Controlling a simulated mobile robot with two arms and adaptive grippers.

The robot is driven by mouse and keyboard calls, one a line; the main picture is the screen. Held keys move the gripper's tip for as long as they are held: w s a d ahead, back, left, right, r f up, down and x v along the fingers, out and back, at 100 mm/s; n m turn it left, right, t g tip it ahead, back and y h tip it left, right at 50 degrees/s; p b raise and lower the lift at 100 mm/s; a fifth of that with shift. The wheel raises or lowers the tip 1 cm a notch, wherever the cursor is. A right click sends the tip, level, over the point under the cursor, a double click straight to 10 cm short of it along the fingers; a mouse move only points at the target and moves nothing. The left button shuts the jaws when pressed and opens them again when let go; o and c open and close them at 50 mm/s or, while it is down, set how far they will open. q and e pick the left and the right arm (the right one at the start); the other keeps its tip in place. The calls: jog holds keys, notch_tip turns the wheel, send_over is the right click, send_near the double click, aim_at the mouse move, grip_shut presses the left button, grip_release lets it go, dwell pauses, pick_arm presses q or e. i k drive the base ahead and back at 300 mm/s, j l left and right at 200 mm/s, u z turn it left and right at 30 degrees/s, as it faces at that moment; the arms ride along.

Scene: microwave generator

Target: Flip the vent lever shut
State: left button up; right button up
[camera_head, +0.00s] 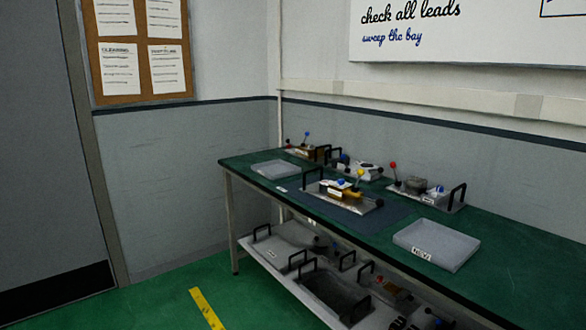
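A unit with a bare metal base, a brass-coloured part and black handles (345,192) sits on a dark mat (392,213) on the green workbench. It has a blue ball knob (341,183) and a yellow ball knob (360,172). More units stand behind it: one at the far left end (308,152), one in the middle (362,172) and one with a red-knobbed lever (392,166) at the right. Which lever is the vent lever, and whether it is open or shut, is too small to tell. Neither of my grippers shows.
A grey tray labelled NEW (436,246) lies at the bench's front right, and another tray (275,169) at its left end. A lower shelf (262,250) holds more trays and parts. The green floor (165,302) left of the bench is clear, with a yellow stripe.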

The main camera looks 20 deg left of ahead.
aim_at(361, 171)
jog(key=u, duration=0.15)
jog(key=i+j+z, duration=0.15)
jog(key=i+z, duration=0.25)
jog(key=i+j+z, duration=0.6)
jog(key=i+z, duration=0.15)
